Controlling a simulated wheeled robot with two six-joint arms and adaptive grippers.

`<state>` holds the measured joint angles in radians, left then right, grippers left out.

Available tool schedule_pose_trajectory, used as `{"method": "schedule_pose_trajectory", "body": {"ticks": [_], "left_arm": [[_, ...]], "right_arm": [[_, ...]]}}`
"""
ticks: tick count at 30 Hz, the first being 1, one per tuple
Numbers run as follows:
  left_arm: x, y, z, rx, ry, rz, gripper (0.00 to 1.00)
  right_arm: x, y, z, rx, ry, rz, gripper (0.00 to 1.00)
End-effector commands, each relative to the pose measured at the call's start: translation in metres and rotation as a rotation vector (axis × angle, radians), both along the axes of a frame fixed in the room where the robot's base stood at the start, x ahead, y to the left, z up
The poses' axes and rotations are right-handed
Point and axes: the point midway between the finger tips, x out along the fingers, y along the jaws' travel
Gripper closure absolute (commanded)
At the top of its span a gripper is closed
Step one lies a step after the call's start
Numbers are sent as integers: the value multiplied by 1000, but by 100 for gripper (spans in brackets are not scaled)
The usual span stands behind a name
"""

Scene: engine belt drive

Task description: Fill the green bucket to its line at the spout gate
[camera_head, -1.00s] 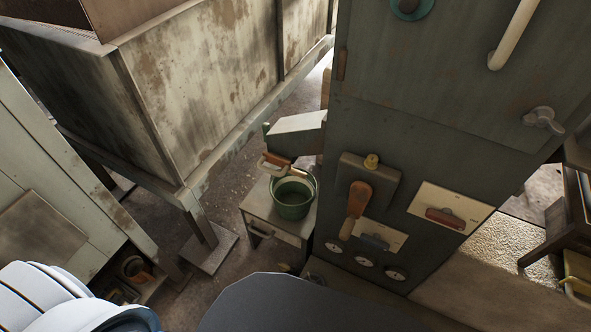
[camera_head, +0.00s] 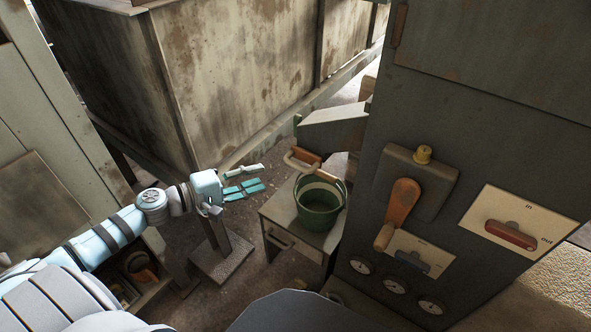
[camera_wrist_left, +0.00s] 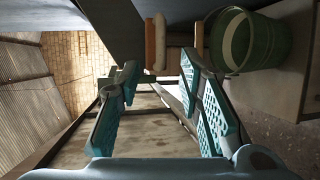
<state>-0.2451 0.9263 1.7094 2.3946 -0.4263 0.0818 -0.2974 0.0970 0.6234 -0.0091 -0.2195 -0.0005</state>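The green bucket (camera_head: 320,219) stands upright on a small stand (camera_head: 276,214), below a grey spout (camera_head: 335,131). A pale band shows inside its rim; I cannot make out any fill. An orange-brown wooden grip with a pale bar (camera_head: 303,157) is at the spout mouth, just above the bucket's back rim. My left gripper (camera_head: 244,180) is open and empty, left of the bucket and spout, apart from both. In the left wrist view, the bucket (camera_wrist_left: 264,44) is upper right and the wooden grip (camera_wrist_left: 160,42) lies ahead of the open fingers. My right gripper is out of view.
A dark green cabinet (camera_head: 480,110) stands right of the bucket, with an orange lever (camera_head: 400,205), a red-handled in/out plate (camera_head: 510,236) and several gauges. A large worn bin (camera_head: 240,70) stands behind. Open floor lies left of the stand.

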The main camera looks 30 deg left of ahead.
Motion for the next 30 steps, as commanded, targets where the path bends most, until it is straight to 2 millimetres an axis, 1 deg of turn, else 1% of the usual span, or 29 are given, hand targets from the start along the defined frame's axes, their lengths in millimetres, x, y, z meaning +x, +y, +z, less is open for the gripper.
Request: {"method": "schedule_pose_trajectory", "body": {"ticks": [1,2,3,5,9,12,15,20,27,29,30], "left_arm": [[7,-3,-3,-1,-5,3,67],[11,-5,-4,-1,-6,6,67],[19,-9,-2,-5,-8,7,67],[30,-16,-3,-6,-8,7,67],[61,-36,-10,-8,-3,7,67],[81,-47,-16,-7,-1,7,67],[95,-55,-21,-4,1,8,67],[105,-62,-23,0,2,5,67],[106,-62,-23,1,2,5,67],[106,-62,-23,1,2,5,76],[106,-62,-23,1,2,5,83]], "right_arm": [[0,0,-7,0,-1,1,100],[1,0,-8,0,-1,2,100],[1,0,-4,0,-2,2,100],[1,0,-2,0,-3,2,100],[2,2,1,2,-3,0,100],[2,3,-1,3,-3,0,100],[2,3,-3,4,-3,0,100],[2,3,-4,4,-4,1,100],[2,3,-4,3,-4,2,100],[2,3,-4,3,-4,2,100],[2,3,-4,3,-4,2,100]]}}
